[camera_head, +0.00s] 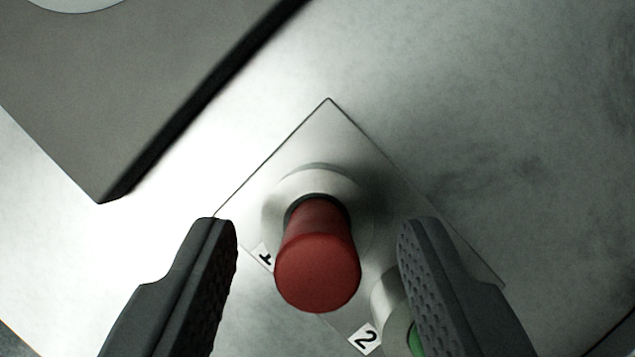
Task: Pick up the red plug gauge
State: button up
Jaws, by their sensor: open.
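The red plug gauge (318,262) stands in a round light holder (283,198) on a square metal plate (328,125), next to a label "1". My gripper (317,228) is open, with one dark ridged finger on each side of the red plug gauge. A gap shows between the gauge and each finger, so neither appears to touch it. The lower part of the gauge is hidden inside the holder.
A second round holder (387,298) with a green part (415,341) sits by label "2" (364,339), partly hidden behind my right finger. A grey block with a dark edge (110,100) fills the upper left. The metal surface at right (520,120) is clear.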

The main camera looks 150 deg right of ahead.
jog(key=shift+w+a+f, duration=0.1)
jog(key=shift+w+f, duration=0.15)
jog(key=shift+f, duration=0.4)
grip_shut()
